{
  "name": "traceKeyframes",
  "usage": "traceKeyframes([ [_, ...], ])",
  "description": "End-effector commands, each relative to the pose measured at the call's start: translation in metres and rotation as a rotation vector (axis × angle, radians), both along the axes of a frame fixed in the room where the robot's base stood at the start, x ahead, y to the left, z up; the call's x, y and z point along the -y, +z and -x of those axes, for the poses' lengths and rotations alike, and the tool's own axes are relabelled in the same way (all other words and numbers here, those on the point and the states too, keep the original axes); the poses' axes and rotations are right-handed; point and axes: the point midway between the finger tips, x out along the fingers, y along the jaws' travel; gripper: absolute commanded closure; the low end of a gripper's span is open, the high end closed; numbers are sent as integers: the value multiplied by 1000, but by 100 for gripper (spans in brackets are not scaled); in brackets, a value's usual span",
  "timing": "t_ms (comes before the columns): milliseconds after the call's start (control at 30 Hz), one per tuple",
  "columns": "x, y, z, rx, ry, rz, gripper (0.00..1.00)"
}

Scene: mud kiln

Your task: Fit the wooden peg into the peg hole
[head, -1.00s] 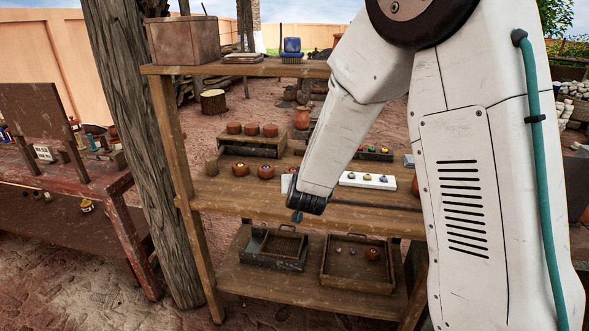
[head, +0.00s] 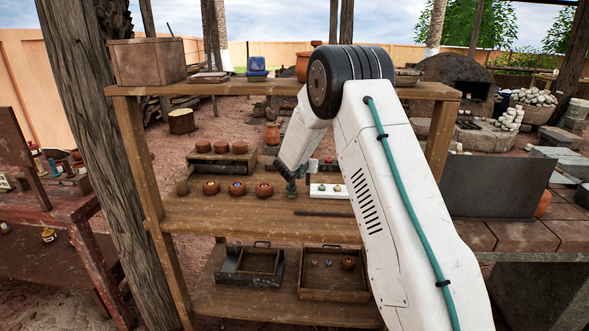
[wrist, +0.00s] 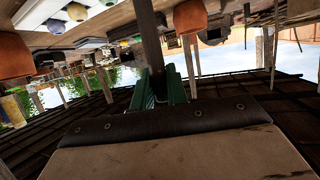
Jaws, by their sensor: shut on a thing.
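My gripper (head: 291,186) is over the middle shelf in the head view, small and partly hidden by my arm. In the wrist view its green fingers (wrist: 166,86) are shut on a long dark brown bar, which looks like the wooden peg (wrist: 149,35). The peg runs from the fingers out past the top edge of the wrist view, so its far end is hidden. I cannot make it out clearly in the head view. I cannot make out the peg hole in either view.
Round clay pots (head: 237,188) stand left of my gripper on the middle shelf (head: 215,215). A white block with coloured balls (head: 322,191) is to the right. A dark rod (head: 323,213) lies in front. The lower shelf holds trays (head: 255,278). A wooden post (head: 85,150) stands left.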

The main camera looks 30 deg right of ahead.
Motion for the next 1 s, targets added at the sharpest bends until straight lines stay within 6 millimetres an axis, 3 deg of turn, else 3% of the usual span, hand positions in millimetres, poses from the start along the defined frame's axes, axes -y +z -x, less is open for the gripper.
traceKeyframes([
  [200, 8, -7, -61, 2, 2, -1, 100],
  [400, 14, -10, -103, 2, 3, 0, 100],
  [633, 16, -14, -116, -1, 4, 0, 100],
  [867, 16, -44, -116, -2, 3, 1, 100],
  [1000, 16, -46, -116, 1, 3, 1, 100],
])
